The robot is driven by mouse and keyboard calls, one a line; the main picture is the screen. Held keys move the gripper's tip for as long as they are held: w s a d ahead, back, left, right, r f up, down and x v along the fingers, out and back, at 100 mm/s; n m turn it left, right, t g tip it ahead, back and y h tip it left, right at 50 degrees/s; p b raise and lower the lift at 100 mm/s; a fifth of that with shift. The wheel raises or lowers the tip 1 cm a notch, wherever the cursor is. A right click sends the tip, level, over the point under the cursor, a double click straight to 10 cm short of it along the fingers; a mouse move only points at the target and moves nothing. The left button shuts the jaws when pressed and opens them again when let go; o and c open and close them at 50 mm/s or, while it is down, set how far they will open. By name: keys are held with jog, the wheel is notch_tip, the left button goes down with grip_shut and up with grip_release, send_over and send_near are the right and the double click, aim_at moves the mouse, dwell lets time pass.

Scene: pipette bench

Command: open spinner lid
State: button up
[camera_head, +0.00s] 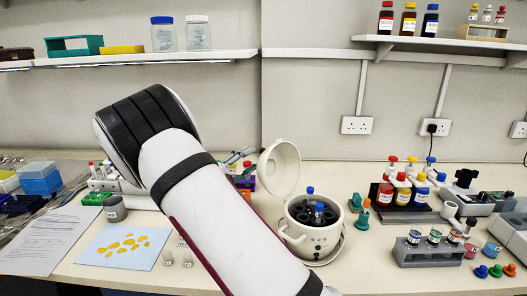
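The spinner (313,239) is a round white pot-like device at the middle of the bench, on a round base. Its white lid (278,169) stands raised and tilted back at the rear left of the bowl, so the bowl is open.
Right of the spinner stand a rack of red, yellow and blue bottles (402,191) and a grey rack of jars (431,249). Left are a light blue sheet with yellow pieces (124,246), a grey cup (115,208) and papers (45,240). Shelves (130,59) hang above.

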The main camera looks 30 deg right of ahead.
aim_at(263, 151)
jog(key=x, duration=0.7)
jog(key=shift+p, duration=0.3)
jog(key=shift+c, duration=0.5)
grip_shut()
